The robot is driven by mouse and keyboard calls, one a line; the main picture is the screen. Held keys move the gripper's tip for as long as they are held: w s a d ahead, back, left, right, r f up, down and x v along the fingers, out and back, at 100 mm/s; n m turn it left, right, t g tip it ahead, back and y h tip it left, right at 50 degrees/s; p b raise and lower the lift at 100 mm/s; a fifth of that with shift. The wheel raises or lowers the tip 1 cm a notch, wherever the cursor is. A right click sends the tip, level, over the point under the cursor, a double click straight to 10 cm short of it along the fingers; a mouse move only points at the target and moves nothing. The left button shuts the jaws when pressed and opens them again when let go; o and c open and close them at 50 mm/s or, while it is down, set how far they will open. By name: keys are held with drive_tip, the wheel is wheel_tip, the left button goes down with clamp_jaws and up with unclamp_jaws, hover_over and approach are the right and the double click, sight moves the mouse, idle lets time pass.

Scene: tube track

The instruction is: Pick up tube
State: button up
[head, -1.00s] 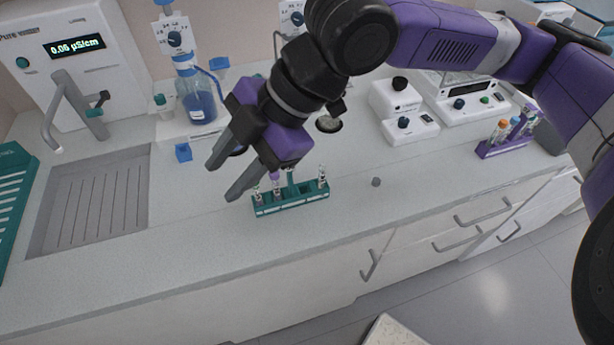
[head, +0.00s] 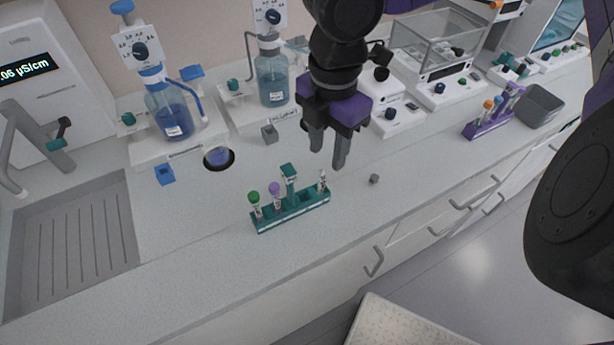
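A teal tube rack (head: 291,213) stands on the counter below the middle of the head view. It holds a green-capped tube (head: 255,203) at its left end, a purple-capped tube (head: 275,195) beside it, and a pale-capped tube (head: 323,182) at its right end. A teal upright part (head: 289,178) rises from the rack's middle. My gripper (head: 327,159) points down above and behind the right end of the rack. Its two fingers are apart with nothing between them. It does not appear to touch any tube.
A purple rack (head: 489,124) with several tubes stands at the right, beside a grey bin (head: 540,105). Blue-liquid bottles (head: 172,115) stand behind. A sink (head: 72,235) is at left. Counter around the teal rack is mostly clear.

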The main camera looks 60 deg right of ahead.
sight(322, 170)
drive_tip(key=f, duration=0.7)
drive_tip(key=shift+w+f, duration=0.3)
drive_tip(key=shift+w, duration=0.1)
clamp_jaws()
